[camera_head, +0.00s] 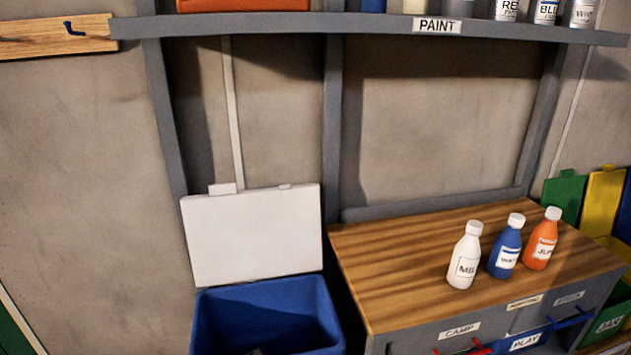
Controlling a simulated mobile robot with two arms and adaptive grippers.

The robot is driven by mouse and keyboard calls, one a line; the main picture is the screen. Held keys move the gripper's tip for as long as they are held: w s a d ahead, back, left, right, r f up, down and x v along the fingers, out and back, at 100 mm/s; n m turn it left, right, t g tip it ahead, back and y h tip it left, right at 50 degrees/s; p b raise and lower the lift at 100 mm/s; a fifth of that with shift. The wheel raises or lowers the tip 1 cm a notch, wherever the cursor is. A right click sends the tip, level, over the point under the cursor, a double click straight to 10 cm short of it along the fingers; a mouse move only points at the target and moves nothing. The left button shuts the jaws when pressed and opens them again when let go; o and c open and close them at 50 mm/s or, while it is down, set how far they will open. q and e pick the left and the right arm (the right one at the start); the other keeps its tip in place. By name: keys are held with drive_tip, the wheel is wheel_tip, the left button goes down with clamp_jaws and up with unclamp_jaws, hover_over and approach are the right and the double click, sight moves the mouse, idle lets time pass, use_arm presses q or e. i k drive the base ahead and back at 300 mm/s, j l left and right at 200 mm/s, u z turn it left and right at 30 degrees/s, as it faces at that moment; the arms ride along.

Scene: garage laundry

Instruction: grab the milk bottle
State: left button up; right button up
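The milk bottle (464,256) is white with a white cap and a label that reads "MIL" as far as it shows. It stands upright on the wooden top of a cabinet (385,262), the leftmost of three bottles in a row. A blue bottle (507,246) stands just to its right, and an orange bottle (542,240) stands beyond that. Neither of my grippers is in view.
A blue bin (225,318) with its white lid (252,235) raised stands left of the cabinet. A shelf (300,24) labelled "PAINT" holds several cans above. Green and yellow bins (604,198) stand at the right. The cabinet top's left part is clear.

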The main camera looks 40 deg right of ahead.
sight(467, 254)
drive_tip(key=z, duration=2.3)
drive_tip(key=l, duration=0.35)
drive_tip(key=i+l, duration=0.1)
drive_tip(key=l, duration=0.3)
drive_tip(key=l+u, duration=0.9)
drive_tip(key=u, duration=0.15)
